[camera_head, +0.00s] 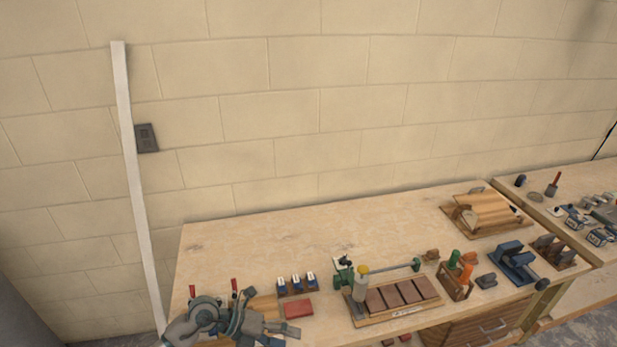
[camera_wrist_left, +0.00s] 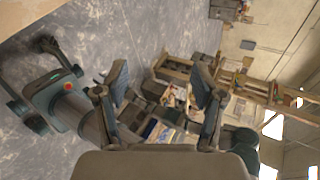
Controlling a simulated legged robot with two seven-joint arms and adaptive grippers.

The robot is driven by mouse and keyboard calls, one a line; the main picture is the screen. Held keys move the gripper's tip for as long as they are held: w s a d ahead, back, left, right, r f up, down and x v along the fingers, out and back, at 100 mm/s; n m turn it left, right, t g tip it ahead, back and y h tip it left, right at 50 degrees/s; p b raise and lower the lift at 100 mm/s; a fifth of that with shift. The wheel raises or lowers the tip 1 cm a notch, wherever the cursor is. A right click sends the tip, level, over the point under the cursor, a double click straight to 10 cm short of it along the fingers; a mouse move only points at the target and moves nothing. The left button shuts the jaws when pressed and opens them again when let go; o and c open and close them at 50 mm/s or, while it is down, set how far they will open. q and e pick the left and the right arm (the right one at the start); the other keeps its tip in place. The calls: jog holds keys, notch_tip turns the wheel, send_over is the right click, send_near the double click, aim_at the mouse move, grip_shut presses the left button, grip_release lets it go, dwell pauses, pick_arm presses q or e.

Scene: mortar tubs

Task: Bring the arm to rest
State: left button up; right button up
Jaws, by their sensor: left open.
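My left arm comes in at the bottom left of the head view, in front of the bench's left end. Its gripper (camera_head: 268,327) is low in the picture, near the front of the bench. In the left wrist view the two dark fingers of the left gripper (camera_wrist_left: 166,92) stand wide apart, with nothing between their tips. Floor and distant furniture show beyond them. My right gripper is in neither view.
A wooden workbench (camera_head: 240,240) runs along a block wall. A red block (camera_head: 298,309), a wooden tray with dark tiles (camera_head: 397,297) and a blue tool (camera_head: 514,262) sit on it. The bench's back left is clear. The wrist view shows grey floor (camera_wrist_left: 150,30).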

pick_arm(q)
jog(key=d+r+n+t+h, duration=0.4)
jog(key=r+n+t+h, duration=0.4)
jog(key=r+n+t, duration=0.15)
jog(key=w+a+f+n+t+y, duration=0.25)
jog(key=a+n+t+y, duration=0.3)
jog(key=n+y, duration=0.3)
jog(key=w+a+f+n+t+y, duration=0.1)
jog(key=a+f+n+t+y, duration=0.3)
jog(key=a+n+y, duration=0.45)
jog(key=s+a+f+n+g+y, duration=0.35)
jog(key=f+n, duration=0.25)
jog(key=f, duration=0.5)
jog(key=s+a+f+n+g, duration=0.1)
jog(key=s+f+g, duration=0.6)
jog(key=s, duration=0.5)
jog(key=s+a+f+n+g, duration=0.1)
jog(key=s+f+g, duration=0.5)
jog(key=s+f, duration=0.7)
jog(key=f, duration=2.1)
jog(key=s+a+f+g, duration=0.1)
jog(key=s+a+f, duration=0.2)
jog(key=s+f, duration=1.3)
jog(key=shift+s+g+h, duration=0.35)
jog(key=shift+s, duration=0.6)
